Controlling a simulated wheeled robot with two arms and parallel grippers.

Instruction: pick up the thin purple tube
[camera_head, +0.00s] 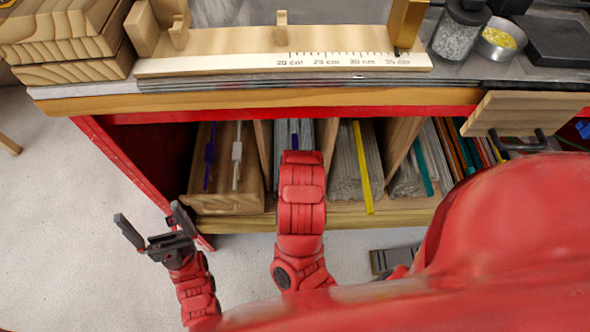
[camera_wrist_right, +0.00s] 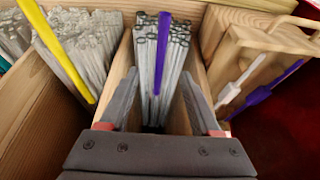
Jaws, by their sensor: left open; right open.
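A thin purple tube (camera_wrist_right: 162,45) stands among clear glass rods (camera_wrist_right: 174,60) in the middle compartment in the right wrist view. In the head view it shows in part as a purple-blue strip (camera_head: 294,132) beyond my right arm. My right gripper (camera_wrist_right: 158,78) is open, its fingers on either side of the rod bundle, with the purple tube between them in the picture. Contact cannot be told. My right gripper is hidden in the head view. My left gripper (camera_head: 156,226) is open and empty, low at the left outside the shelf.
Wooden dividers (camera_head: 397,150) separate the compartments. A yellow strip (camera_head: 362,165) lies in the neighbouring one. A wooden box (camera_head: 225,202) at left holds a purple piece (camera_head: 210,157) and a white piece (camera_head: 237,160). The tabletop's wooden edge (camera_head: 230,102) overhangs the shelf. Floor at left is clear.

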